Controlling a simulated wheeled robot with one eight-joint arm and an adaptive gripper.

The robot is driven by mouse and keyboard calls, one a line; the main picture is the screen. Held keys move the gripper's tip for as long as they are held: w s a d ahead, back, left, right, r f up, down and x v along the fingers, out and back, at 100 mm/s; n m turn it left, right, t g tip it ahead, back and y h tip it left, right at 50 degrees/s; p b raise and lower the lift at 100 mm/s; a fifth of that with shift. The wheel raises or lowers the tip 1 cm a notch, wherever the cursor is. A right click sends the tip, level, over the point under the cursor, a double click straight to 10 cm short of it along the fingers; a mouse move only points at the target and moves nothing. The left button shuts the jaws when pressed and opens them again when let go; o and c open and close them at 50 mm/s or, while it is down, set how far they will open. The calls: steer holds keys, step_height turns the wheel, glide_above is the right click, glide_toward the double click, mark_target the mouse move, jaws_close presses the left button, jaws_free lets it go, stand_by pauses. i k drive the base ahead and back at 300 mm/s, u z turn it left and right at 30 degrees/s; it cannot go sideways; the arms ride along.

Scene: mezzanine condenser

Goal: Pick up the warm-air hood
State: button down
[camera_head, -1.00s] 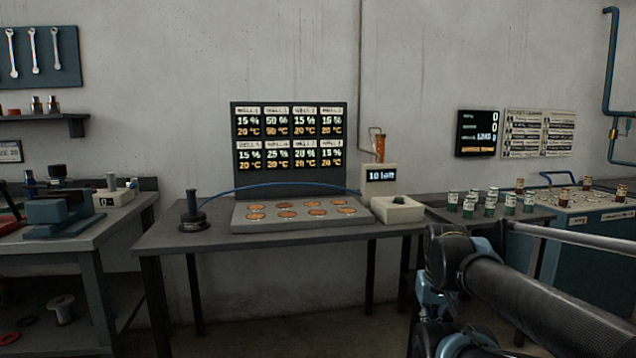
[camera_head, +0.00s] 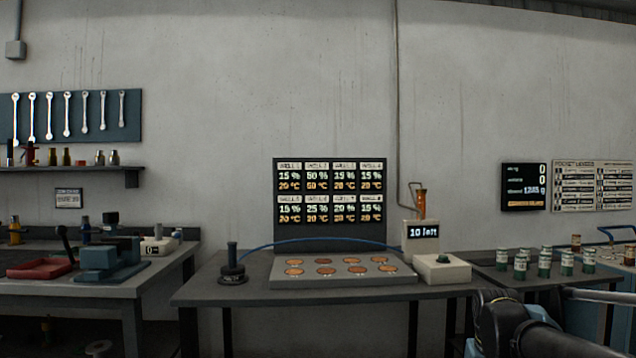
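The warm-air hood appears to be the small black round-based piece with an upright dark handle (camera_head: 232,268). It stands upright at the left end of the middle table (camera_head: 210,289). A thin blue hose (camera_head: 325,240) arcs from beside it to the white box with the "10 left" display (camera_head: 421,236). Nothing holds the hood. Part of my dark arm shows at the lower right, well to the right of the hood. My gripper's fingers are not visible.
A sloped panel with several copper-coloured discs (camera_head: 345,279) lies right of the hood, before a readout board (camera_head: 330,190). A white block (camera_head: 442,270) sits further right, then several green-and-white canisters (camera_head: 544,262). A left bench (camera_head: 90,287) holds a blue-grey fixture (camera_head: 108,258).

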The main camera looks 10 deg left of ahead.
mark_target(233, 272)
steer(key=u, duration=1.5)
steer(key=k, duration=1.25)
steer(key=z, duration=0.4)
steer(key=i, duration=1)
steer(key=z, duration=0.15)
